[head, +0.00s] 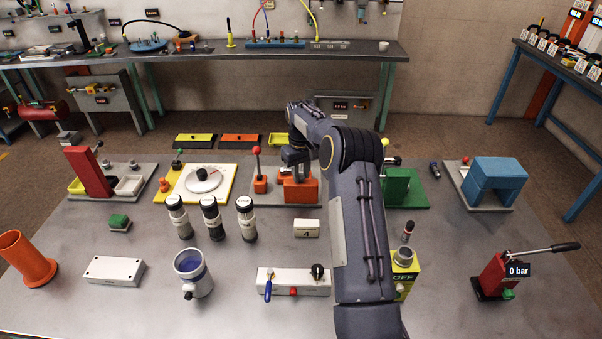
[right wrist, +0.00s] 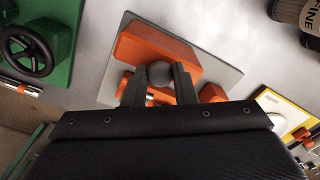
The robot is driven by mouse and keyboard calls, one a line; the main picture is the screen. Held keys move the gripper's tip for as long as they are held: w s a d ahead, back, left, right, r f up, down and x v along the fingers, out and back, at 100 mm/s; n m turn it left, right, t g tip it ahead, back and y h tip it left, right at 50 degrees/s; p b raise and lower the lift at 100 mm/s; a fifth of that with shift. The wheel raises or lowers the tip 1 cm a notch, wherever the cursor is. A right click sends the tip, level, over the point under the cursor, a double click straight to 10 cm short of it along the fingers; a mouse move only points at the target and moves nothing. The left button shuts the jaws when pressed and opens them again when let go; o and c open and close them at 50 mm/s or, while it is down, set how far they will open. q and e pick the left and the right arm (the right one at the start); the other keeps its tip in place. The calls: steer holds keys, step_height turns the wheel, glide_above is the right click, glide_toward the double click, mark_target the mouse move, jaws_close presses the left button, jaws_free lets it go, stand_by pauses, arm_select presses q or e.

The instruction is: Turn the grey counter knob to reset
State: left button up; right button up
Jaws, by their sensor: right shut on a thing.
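The grey counter knob (right wrist: 160,73) is a round grey piece on the face of an orange block (right wrist: 150,42), seen in the right wrist view. My right gripper (right wrist: 160,84) has one finger on each side of the knob and is shut on it. In the head view the right gripper (head: 296,163) reaches down onto the orange block (head: 303,190), which stands on a grey plate (head: 268,197). The gripper hides the knob there. Any mark or reading on the counter cannot be made out. My left gripper is not in view.
A smaller orange block with a red-tipped lever (head: 258,165) stands just left. A green block (head: 397,187) is to the right, with a black handwheel (right wrist: 30,50) in the wrist view.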

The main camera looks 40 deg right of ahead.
mark_target(301, 175)
steer(key=m, duration=0.4)
steer(key=shift+m, duration=2.6)
steer(key=o, duration=1)
step_height(301, 175, up, 8)
steer(key=shift+f+b, duration=0.1)
steer(key=shift+b, duration=0.4)
steer(key=shift+s, duration=0.1)
